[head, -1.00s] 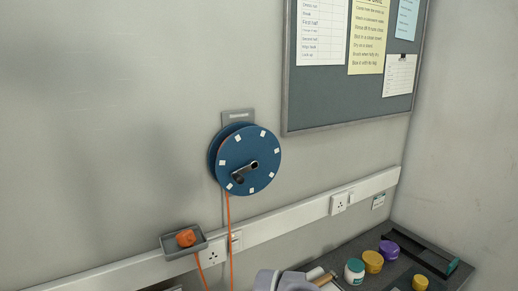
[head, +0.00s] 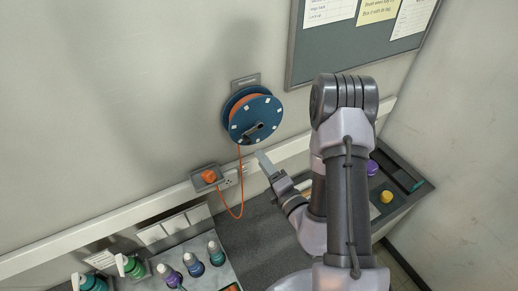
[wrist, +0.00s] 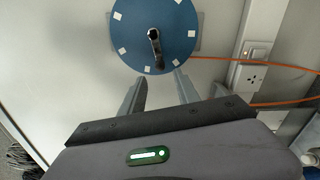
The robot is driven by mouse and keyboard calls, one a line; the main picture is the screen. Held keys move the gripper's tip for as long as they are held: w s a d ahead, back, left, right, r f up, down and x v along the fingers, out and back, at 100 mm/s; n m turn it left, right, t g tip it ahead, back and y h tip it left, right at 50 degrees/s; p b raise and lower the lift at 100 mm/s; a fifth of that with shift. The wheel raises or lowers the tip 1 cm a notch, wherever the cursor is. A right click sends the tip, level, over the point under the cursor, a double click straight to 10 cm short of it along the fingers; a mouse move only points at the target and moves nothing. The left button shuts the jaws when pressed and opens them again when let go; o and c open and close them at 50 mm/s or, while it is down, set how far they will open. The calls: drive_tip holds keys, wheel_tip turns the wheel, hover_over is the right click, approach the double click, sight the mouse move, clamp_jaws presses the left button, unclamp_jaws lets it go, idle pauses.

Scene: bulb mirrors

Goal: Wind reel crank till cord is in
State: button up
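The blue reel (head: 270,104) with white marks on its face is mounted on the wall. Its dark crank (head: 256,130) points down-left in the head view and down in the wrist view (wrist: 155,48). Orange cord (head: 239,165) is wound on the reel, hangs below it in a loop and runs to an orange end piece (head: 208,176) on a small grey tray (head: 197,186). My gripper (head: 264,160) is below the reel, apart from the crank. In the wrist view, its two fingers (wrist: 158,88) are spread and empty, below the reel's disc.
A white trunking rail (head: 130,222) with sockets runs along the wall under the reel. A pinboard (head: 345,48) hangs at upper right.

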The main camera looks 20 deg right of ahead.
sight(250, 143)
drive_tip(key=w+b, duration=0.1)
drive_tip(key=b, duration=0.1)
drive_tip(key=w+b, duration=0.1)
drive_tip(key=b, duration=0.1)
drive_tip(key=w+b, duration=0.1)
drive_tip(key=b, duration=0.1)
drive_tip(key=shift+w+a+f, duration=0.25)
drive_tip(key=shift+a, duration=0.15)
drive_tip(key=w, duration=0.2)
drive_tip(key=w+r, duration=0.1)
drive_tip(key=shift+w+a, duration=0.4)
drive_tip(key=shift+f, duration=0.2)
drive_tip(key=shift+w, duration=0.2)
drive_tip(key=shift+w, duration=0.2)
clamp_jaws()
